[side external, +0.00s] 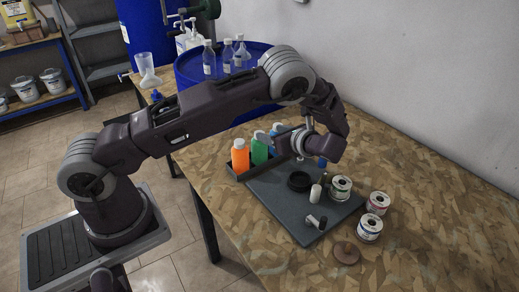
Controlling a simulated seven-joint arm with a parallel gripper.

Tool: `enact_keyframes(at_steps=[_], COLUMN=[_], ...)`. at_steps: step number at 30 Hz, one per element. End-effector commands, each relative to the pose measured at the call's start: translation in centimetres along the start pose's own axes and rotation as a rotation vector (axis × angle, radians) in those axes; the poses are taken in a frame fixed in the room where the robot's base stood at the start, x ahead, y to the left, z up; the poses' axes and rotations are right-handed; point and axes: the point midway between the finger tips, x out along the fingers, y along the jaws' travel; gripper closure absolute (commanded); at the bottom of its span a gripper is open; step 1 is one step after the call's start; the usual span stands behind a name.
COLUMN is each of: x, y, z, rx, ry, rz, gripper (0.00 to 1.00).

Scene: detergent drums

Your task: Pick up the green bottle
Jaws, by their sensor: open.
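The green bottle (259,149) with a white cap stands upright in a dark tray on the table. It is between an orange bottle (240,157) on its left and a blue bottle (275,138) on its right. My gripper (289,143) is open and shows just right of the bottles, beside the green one in the picture. The fingers are small and partly hidden by my wrist. I cannot tell how far they are from the green bottle. The gripper partly covers the blue bottle.
A dark mat (262,190) holds a black ring (299,181), a white cylinder (316,193) and other small items. A blue drum (190,72) with clear bottles stands behind. The table's right side is clear.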

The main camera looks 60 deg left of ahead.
Motion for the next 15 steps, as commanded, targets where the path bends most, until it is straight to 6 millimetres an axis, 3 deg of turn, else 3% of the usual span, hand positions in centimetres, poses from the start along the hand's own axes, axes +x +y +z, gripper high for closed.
enact_keyframes(at_steps=[8,15], x=[2.9,7.1], y=[0.2,0.8], z=[-0.5,-0.9], rx=[0.013,0.012], ry=[-0.009,-0.007], rz=[-0.002,-0.001], gripper=[0.43,0.43])
